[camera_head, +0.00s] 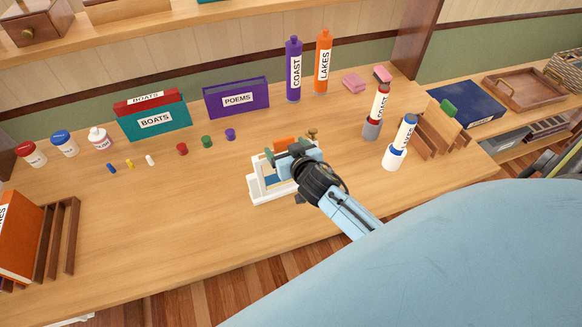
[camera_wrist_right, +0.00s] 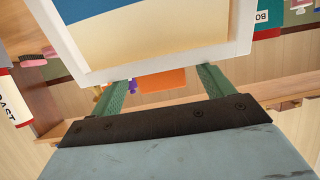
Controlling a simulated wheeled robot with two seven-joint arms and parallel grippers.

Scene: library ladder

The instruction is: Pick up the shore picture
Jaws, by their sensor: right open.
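The shore picture (camera_head: 260,188) is a white frame with a blue and sand-coloured image, standing near the middle of the desk. In the right wrist view its frame (camera_wrist_right: 150,64) fills the upper part, with its near edge close to the fingertips. My right gripper (camera_head: 285,156) is at the picture in the head view and hides part of it. In the right wrist view the green fingers of the gripper (camera_wrist_right: 162,84) are spread apart. I cannot tell whether they touch the frame. My left gripper is not in view.
An orange object (camera_head: 285,142) and a small brass piece (camera_head: 312,133) are just behind the gripper. Purple (camera_head: 293,70) and orange (camera_head: 323,62) bottles stand at the back. A white-and-blue bottle (camera_head: 394,158) stands to the right.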

